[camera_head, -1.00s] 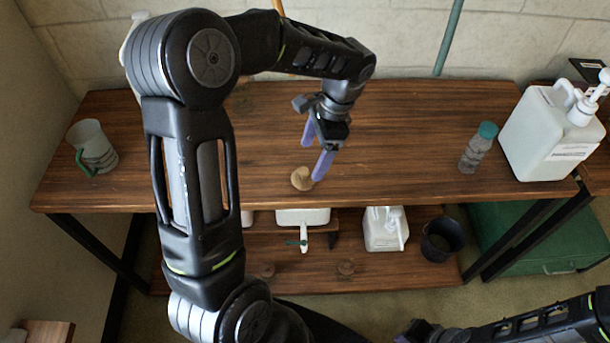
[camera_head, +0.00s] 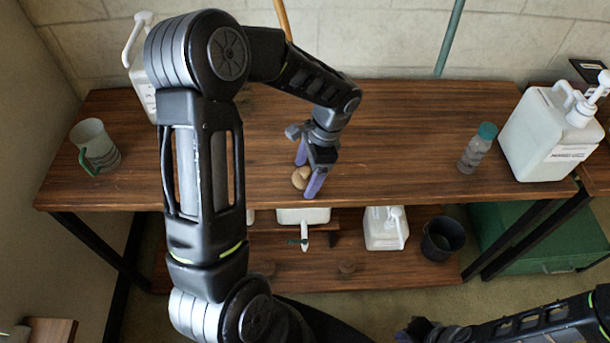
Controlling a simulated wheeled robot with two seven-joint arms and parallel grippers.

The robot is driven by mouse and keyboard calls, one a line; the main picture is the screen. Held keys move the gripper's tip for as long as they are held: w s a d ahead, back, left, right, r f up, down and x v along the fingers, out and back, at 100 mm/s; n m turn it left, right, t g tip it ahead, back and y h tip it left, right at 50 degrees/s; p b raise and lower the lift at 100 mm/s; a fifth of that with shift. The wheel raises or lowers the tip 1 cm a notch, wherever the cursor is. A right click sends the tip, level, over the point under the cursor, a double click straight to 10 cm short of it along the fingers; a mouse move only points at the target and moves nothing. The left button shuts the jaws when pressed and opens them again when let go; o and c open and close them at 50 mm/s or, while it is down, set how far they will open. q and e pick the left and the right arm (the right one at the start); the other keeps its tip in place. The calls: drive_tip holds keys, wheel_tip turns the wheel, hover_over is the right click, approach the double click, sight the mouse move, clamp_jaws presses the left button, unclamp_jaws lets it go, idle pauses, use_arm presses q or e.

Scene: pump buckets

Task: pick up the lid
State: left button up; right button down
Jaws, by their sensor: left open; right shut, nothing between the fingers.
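The lid, a small round tan wooden piece (camera_head: 299,178), lies on the wooden table top near its front edge. My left gripper (camera_head: 307,180) comes down over it from above. Its two purple fingers are open, one behind the lid and one at its front right, so the lid sits between or just beside them. I cannot tell whether either finger touches it. My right gripper (camera_head: 408,332) is low at the bottom of the picture, shut and empty, mostly cut off by the lower edge.
On the table (camera_head: 420,130) stand a mug (camera_head: 96,146) at left, a bottle with a teal cap (camera_head: 477,148) and a white pump jug (camera_head: 547,135) at right. Another pump jug (camera_head: 143,85) is behind my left arm. The lower shelf holds a pump bottle (camera_head: 385,230) and a dark bucket (camera_head: 441,238).

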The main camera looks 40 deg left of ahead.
sight(307, 169)
idle(0.5)
use_arm(q)
drive_tip(key=c, duration=1.4)
drive_tip(key=shift+r, duration=0.1)
wheel_tip(307, 169, up, 10)
drive_tip(key=shift+f+b, duration=0.1)
drive_tip(key=shift+b, duration=0.2)
